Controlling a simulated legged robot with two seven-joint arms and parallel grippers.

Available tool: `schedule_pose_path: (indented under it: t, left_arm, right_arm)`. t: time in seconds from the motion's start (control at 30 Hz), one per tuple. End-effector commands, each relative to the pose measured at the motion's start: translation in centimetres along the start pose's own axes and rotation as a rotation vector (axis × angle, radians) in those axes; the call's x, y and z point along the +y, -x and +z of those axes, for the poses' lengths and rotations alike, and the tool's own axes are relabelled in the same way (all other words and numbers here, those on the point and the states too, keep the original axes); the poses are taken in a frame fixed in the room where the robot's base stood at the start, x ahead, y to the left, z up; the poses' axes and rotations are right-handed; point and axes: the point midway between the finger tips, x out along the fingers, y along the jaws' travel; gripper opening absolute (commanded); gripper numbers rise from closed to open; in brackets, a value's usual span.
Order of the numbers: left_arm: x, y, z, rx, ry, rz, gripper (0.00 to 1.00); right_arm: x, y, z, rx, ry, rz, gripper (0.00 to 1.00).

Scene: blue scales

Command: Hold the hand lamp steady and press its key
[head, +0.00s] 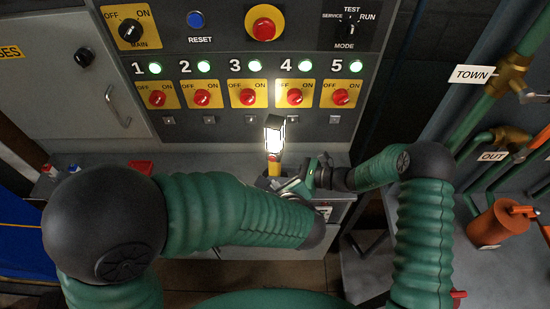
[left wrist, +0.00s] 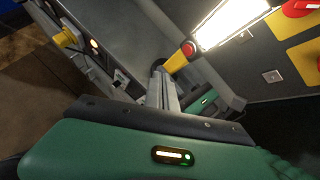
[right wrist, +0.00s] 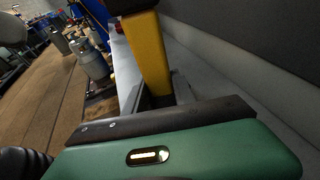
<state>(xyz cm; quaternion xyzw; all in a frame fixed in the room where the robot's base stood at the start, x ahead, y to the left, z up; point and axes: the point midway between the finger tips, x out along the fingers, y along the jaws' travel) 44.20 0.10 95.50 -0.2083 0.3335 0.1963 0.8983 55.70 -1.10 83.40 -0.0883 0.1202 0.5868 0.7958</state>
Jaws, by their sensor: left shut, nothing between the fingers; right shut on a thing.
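The hand lamp (head: 274,135) stands upright in front of the panel, its head lit bright white above a yellow handle. In the left wrist view the lit lamp head (left wrist: 230,22), the red key (left wrist: 189,48) and part of the yellow handle (left wrist: 177,62) show. My right gripper (right wrist: 158,98) is shut on the yellow handle (right wrist: 148,50). My left gripper (left wrist: 162,82) is shut and empty, its fingertips close to the handle just below the key; I cannot tell whether they touch. In the head view my left arm hides part of the grippers.
The panel (head: 215,122) behind the lamp has several red switches on yellow plates and lit green lamps. A grey bench (head: 105,165) runs below it, with small red things at left. Pipes with valves and an orange canister (head: 493,225) are at right.

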Motion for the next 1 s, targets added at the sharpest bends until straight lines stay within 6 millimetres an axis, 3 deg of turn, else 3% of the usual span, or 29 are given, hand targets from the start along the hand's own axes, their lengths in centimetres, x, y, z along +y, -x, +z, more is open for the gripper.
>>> schedule_pose_path:
  t: [0.33, 0.37, 0.53, 0.83, 1.0]
  left_arm:
    - [0.6, 0.7, -0.5, 0.000, 0.001, 0.001, 0.00]
    - [0.6, 0.7, -0.5, 0.000, 0.001, 0.001, 0.00]
    - [0.6, 0.7, -0.5, 0.000, 0.001, 0.001, 0.00]
    - [0.6, 0.7, -0.5, 0.000, 0.001, 0.001, 0.00]
    - [0.6, 0.7, -0.5, 0.000, 0.001, 0.000, 0.00]
  right_arm:
    - [0.0, 0.0, -0.1, 0.003, -0.001, -0.001, 0.08]
    - [0.0, 0.0, -0.1, 0.003, -0.001, -0.001, 0.35]
    - [0.0, 0.0, -0.1, 0.003, -0.001, -0.001, 0.56]
    - [-0.1, 0.5, -0.1, 0.002, -0.002, -0.002, 0.56]
    - [-0.2, 3.7, -0.1, 0.001, -0.001, -0.005, 0.56]
